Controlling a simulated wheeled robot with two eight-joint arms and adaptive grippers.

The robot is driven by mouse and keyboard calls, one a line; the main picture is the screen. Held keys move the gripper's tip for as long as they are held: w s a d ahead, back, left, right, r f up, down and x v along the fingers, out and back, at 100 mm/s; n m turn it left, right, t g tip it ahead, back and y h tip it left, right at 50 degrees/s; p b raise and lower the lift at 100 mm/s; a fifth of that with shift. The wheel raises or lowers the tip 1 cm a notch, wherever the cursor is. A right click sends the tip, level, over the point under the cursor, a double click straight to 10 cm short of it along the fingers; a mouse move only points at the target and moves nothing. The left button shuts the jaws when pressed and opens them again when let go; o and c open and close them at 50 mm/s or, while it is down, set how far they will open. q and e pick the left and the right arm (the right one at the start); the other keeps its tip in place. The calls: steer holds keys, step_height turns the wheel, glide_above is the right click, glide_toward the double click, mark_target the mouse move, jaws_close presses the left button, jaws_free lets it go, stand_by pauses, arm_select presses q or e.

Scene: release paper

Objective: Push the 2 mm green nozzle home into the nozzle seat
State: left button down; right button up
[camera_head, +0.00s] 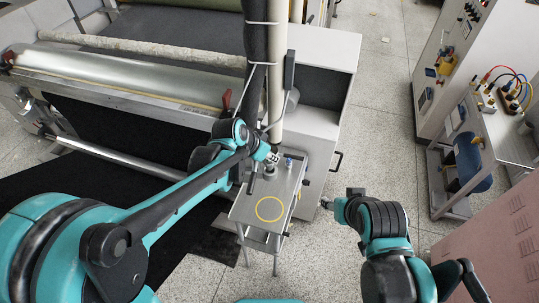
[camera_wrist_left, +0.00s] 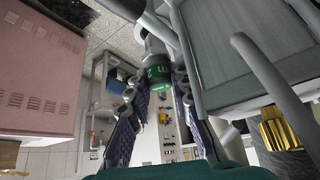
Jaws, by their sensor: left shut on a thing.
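The green nozzle (camera_wrist_left: 158,72) shows in the left wrist view as a dark green band with pale, upside-down lettering. My left gripper (camera_wrist_left: 159,82) is shut on it, one finger on each side. A grey cylinder (camera_wrist_left: 154,45) lies in line with the green band at its far end; I cannot tell whether this is the nozzle seat or whether a gap is left. In the head view my left gripper (camera_head: 270,159) is over the far part of the small metal table, and the nozzle is too small to make out. My right gripper (camera_head: 329,203) is right of the table, away from the nozzle.
The small metal table (camera_head: 250,211) carries a yellow ring (camera_head: 270,209) and a small blue-topped item (camera_head: 289,162). A thick pale pipe (camera_head: 277,75) rises behind it. The roller machine (camera_head: 130,80) stands left. A cart (camera_head: 455,165) stands right, with open floor between.

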steer(key=shift+f+b, duration=0.35)
stand_by(0.9)
steer(key=shift+r, duration=0.25)
steer(key=shift+f+b, duration=0.3)
steer(key=shift+f, duration=0.25)
stand_by(2.0)
steer(key=shift+r, duration=0.3)
steer(key=shift+f+b, duration=0.3)
steer(key=shift+f, duration=0.3)
stand_by(1.6)
steer(key=shift+r, duration=0.15)
steer(key=shift+r+p, duration=0.2)
steer(key=shift+p, duration=0.15)
